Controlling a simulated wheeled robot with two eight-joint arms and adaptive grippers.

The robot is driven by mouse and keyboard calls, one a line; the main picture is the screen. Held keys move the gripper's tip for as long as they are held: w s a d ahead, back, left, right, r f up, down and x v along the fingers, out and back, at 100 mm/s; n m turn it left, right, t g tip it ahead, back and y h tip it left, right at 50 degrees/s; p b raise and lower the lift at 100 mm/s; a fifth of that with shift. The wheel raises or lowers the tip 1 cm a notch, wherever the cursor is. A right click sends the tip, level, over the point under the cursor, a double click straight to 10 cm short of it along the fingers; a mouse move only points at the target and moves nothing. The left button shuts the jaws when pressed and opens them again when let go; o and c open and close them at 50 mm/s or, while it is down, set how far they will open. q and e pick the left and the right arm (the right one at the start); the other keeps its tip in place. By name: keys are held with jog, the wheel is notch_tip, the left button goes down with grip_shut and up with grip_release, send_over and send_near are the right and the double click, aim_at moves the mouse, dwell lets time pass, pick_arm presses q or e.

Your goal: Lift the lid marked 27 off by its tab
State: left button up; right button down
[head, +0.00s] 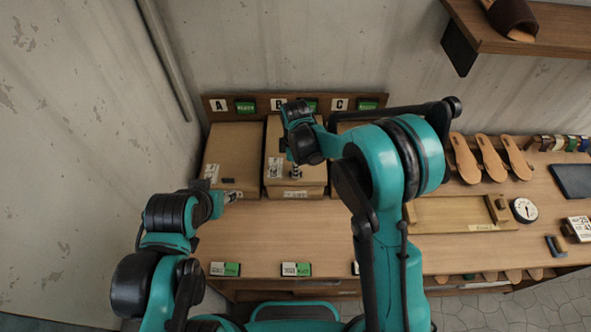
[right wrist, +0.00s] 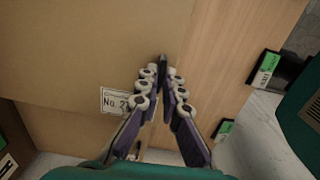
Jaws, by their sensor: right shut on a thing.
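A cardboard box (head: 283,135) stands in the bay under the letter B, at the back of the bench. My right gripper (head: 295,172) is over its front part. In the right wrist view my right gripper (right wrist: 163,68) is shut on a small dark tab (right wrist: 163,60) at the edge of a cardboard lid (right wrist: 80,50). A white label (right wrist: 114,101) on the cardboard reads "No. 2", the rest hidden by a finger. I cannot tell whether the lid is raised. My left gripper (head: 212,190) is by the front of the box under A; its fingers are not clear.
Another cardboard box (head: 233,155) stands to the left under A; my right arm mostly hides the bay under C. Small label blocks (head: 296,269) line the front edge. Sandal soles (head: 490,158) and a wooden tray (head: 450,214) are at right. The bench between boxes and blocks is clear.

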jog(key=shift+s, duration=0.1)
jog(key=s+b, duration=0.1)
jog(key=s, duration=0.6)
jog(key=shift+r, duration=0.15)
dwell(0.8)
dwell(0.3)
jog(key=s+r, duration=0.2)
jog(key=s, duration=0.7)
dwell(1.0)
jog(key=shift+p, duration=0.3)
